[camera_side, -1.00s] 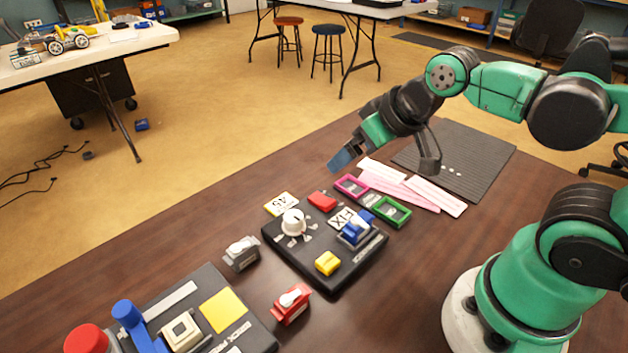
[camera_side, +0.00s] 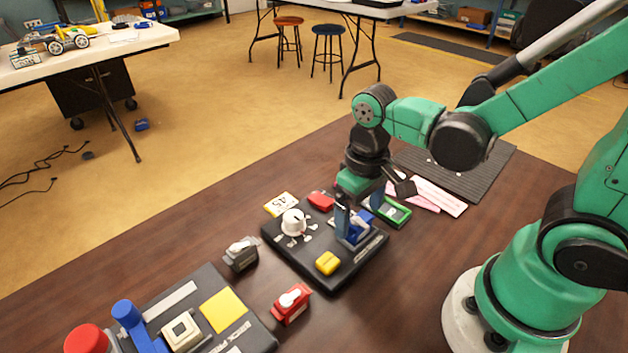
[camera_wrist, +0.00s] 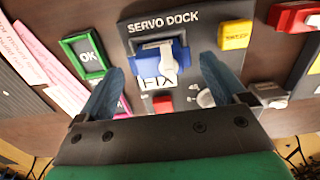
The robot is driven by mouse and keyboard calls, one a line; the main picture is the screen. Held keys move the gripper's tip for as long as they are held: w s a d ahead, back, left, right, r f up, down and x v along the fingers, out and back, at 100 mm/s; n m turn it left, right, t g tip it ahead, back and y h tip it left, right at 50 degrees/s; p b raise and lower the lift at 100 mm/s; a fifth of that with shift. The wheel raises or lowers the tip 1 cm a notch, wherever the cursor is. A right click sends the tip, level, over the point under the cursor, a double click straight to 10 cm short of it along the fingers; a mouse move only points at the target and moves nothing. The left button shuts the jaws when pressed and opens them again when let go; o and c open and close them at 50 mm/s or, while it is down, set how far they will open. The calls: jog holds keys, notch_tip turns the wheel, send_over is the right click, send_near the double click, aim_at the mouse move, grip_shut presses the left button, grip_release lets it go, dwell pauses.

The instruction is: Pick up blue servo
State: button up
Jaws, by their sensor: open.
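The blue servo (camera_side: 355,234) sits in a slot of the black servo dock (camera_side: 335,276), at its right side in the side view. In the wrist view the blue servo (camera_wrist: 178,58) is near the top centre with its white horn up, and a white FIX tile (camera_wrist: 154,84) lies against its near side. My gripper (camera_side: 359,208) is open and points down just above the servo, partly covering it. In the wrist view my gripper's blue fingers (camera_wrist: 162,65) stand apart, one on each side of the servo, holding nothing.
The dock also carries a white dial (camera_side: 294,222), a yellow block (camera_side: 328,263) and a red block (camera_side: 321,201). A green-framed tile (camera_side: 396,214) lies close to the dock. A grey servo (camera_side: 241,254) and a red servo (camera_side: 291,304) stand on the table nearby.

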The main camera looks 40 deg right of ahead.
jog(key=shift+f, duration=1.1)
jog(key=c, duration=1.1)
jog(key=shift+o, duration=0.2)
jog(key=shift+r, duration=0.15)
